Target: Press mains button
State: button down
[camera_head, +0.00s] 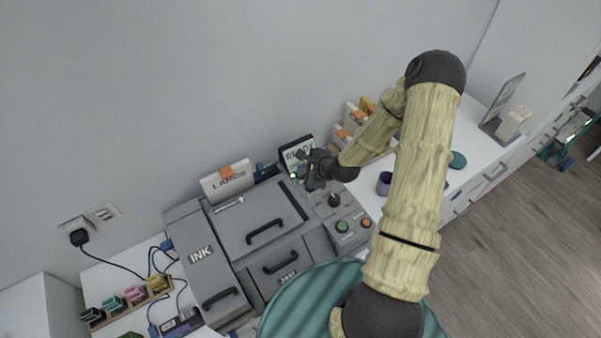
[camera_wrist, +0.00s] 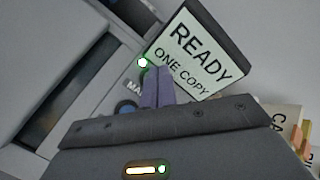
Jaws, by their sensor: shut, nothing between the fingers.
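The grey printer (camera_head: 245,215) stands on the white desk, with a tilted screen (camera_head: 298,150) at its back right. In the wrist view the screen (camera_wrist: 200,55) reads "READY ONE COPY". Left of my fingertips a label (camera_wrist: 132,86) starts "MA", its rest hidden. Below it is a dark round button with a bluish centre (camera_wrist: 125,108), partly covered by my gripper body; I cannot tell whether it is pressed. A green light (camera_wrist: 142,62) glows above the label. My gripper (camera_wrist: 157,72) is shut and empty, close to the panel; contact is unclear. It also shows by the screen (camera_head: 308,176).
A black knob (camera_head: 334,200), green button (camera_head: 342,226) and orange button (camera_head: 366,223) sit on the printer's right panel. A purple cup (camera_head: 384,183) stands to the right. Ink cartridges (camera_head: 133,293) and cables lie at left. A plugged socket (camera_head: 80,236) is on the wall.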

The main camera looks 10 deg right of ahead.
jog(key=shift+f, duration=0.1)
dwell(0.6)
jog(key=shift+f, duration=0.35)
jog(key=shift+r, duration=0.5)
jog(key=shift+r+p, duration=0.1)
jog(key=shift+p, duration=0.25)
notch_tip(320, 180, up, 6)
jog(key=p, duration=0.5)
